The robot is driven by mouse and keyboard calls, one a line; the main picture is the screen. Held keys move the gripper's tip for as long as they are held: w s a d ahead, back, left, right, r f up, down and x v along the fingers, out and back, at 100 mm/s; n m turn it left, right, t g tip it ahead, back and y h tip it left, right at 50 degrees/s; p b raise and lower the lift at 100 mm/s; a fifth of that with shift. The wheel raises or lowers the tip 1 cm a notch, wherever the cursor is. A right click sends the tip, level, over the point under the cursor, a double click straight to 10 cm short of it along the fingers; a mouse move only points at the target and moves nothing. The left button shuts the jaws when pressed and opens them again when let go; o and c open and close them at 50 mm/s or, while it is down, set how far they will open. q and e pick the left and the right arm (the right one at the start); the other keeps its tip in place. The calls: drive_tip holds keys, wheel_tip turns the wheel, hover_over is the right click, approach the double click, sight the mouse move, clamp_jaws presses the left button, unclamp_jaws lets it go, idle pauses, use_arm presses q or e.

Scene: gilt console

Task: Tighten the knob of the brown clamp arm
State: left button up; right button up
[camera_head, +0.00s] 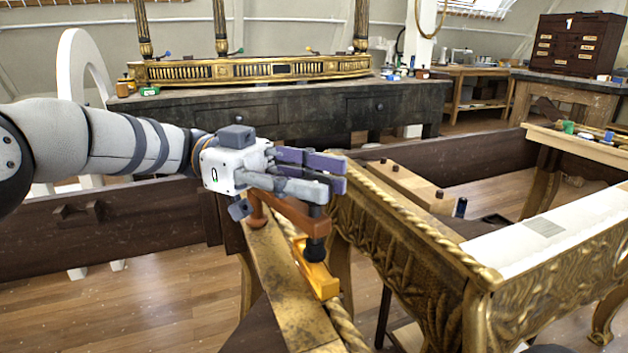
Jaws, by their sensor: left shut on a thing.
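The brown clamp arm (290,212) reaches over a gilt console rail (275,262) in the middle of the view. A dark spindle runs through its right end down to a black foot (315,251), above an orange block (322,281) on the rail. My left gripper (333,177) comes in from the left, level, directly over that end of the clamp arm. Its purple and grey fingers are shut on the knob at the spindle's top. The fingers hide most of the knob. My right gripper is out of view.
A carved gilt rail (410,250) with rope edging stands close on the right. A wooden block with pegs (410,187) lies behind it. A white-topped gilt section (540,240) is at right. A dark workbench (280,112) stands behind.

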use_arm(q)
drive_tip(key=shift+r, duration=0.3)
drive_tip(key=o, duration=1)
drive_tip(key=shift+o, duration=0.9)
drive_tip(key=shift+s, duration=0.1)
drive_tip(key=shift+f, duration=0.15)
wheel_tip(320, 180, up, 10)
